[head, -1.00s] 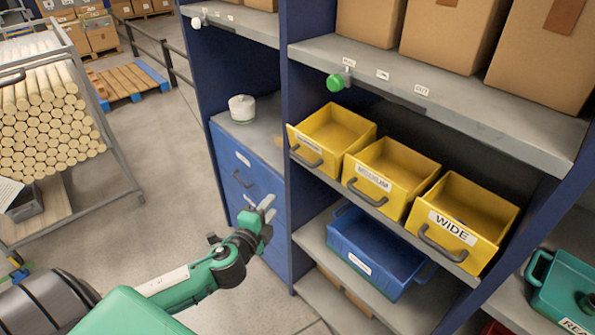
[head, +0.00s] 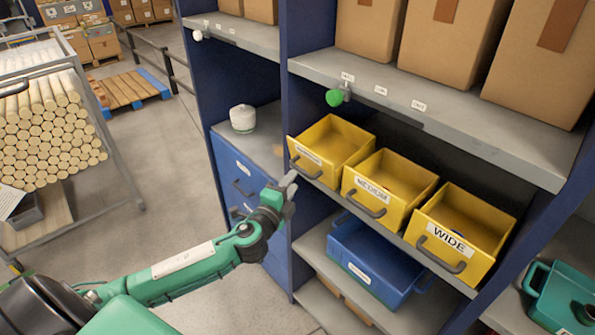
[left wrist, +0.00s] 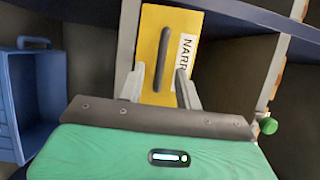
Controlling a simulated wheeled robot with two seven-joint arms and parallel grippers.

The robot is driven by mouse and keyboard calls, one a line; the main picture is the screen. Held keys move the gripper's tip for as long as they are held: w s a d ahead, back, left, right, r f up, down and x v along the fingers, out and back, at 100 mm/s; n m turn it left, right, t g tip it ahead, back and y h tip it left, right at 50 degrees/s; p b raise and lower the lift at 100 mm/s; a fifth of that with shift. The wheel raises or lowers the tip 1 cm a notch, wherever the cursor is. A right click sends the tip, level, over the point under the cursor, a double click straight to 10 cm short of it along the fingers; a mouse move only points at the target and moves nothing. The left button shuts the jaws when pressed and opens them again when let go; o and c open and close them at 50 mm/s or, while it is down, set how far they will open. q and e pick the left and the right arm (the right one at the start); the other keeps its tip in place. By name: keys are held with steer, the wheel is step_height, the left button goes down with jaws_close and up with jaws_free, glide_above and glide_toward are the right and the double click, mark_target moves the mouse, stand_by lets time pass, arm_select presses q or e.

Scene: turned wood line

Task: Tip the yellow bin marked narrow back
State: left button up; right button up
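The yellow bin marked narrow (head: 335,137) is the leftmost of three yellow bins on the middle shelf. It sits at much the same slant as its neighbours, with its dark handle (head: 306,169) on the front. My left gripper (head: 290,183) is just below and left of that handle. In the left wrist view the narrow bin's yellow front (left wrist: 150,45) fills the space ahead, its label partly cut off. My left gripper (left wrist: 160,88) is open there, one finger on each side of the handle's line, and seems not to grip it. My right gripper is out of view.
The medium bin (head: 412,178) and wide bin (head: 483,232) stand close on the right. A blue bin (head: 365,272) is on the shelf below. A green knob (head: 334,98) hangs from the shelf edge above. Blue drawers (head: 235,172) stand left; open floor lies further left.

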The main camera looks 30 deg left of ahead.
arm_select(q)
steer(key=shift+w+a+p, duration=0.1)
steer(key=shift+w+p, duration=0.35)
steer(key=shift+w, duration=1.85)
jaws_close()
